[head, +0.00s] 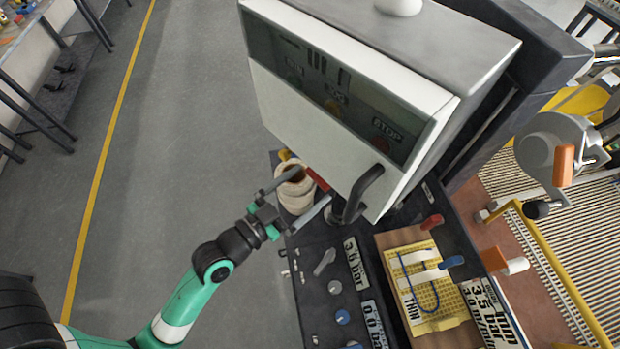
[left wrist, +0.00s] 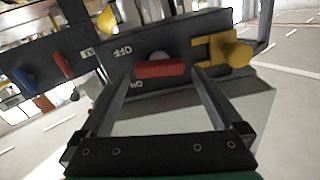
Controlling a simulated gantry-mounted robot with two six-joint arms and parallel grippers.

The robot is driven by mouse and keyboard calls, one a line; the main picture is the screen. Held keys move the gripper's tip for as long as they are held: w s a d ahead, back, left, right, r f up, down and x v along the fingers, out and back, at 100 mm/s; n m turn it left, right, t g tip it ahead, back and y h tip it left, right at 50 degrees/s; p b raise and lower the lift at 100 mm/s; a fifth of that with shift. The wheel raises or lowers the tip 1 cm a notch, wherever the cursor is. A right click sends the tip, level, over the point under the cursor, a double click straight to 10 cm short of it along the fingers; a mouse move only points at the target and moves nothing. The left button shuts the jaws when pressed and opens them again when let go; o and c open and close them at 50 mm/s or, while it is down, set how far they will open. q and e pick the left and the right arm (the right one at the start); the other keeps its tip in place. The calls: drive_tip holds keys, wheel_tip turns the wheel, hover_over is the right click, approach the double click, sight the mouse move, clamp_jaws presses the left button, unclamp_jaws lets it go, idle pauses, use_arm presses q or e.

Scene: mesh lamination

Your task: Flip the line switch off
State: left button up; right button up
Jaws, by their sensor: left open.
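The line switch has a red handle (left wrist: 160,68), lying crosswise on a dark panel in the left wrist view. An OFF label (left wrist: 123,51) is above and left of it, and an ON label (left wrist: 137,85) is just below its left part. The red handle also shows in the head view (head: 317,179), partly hidden by the control box. My left gripper (head: 314,184) is open, with its fingers reaching toward the handle. In the left wrist view its fingertips (left wrist: 166,76) are near the handle's two ends; I cannot tell whether they touch it.
The white control box (head: 330,120) with a black handle overhangs the gripper area. Whitish rolls (head: 296,193) are beside the fingers. Open grey floor (head: 190,130) lies left.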

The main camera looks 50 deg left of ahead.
use_arm(q)
drive_tip(key=shift+w, duration=0.75)
drive_tip(key=shift+c, duration=0.2)
drive_tip(key=c, duration=1.1)
drive_tip(key=shift+n+p, duration=0.45)
drive_tip(key=shift+n, duration=0.65)
drive_tip(key=o, duration=1.1)
drive_tip(key=shift+a, duration=0.1)
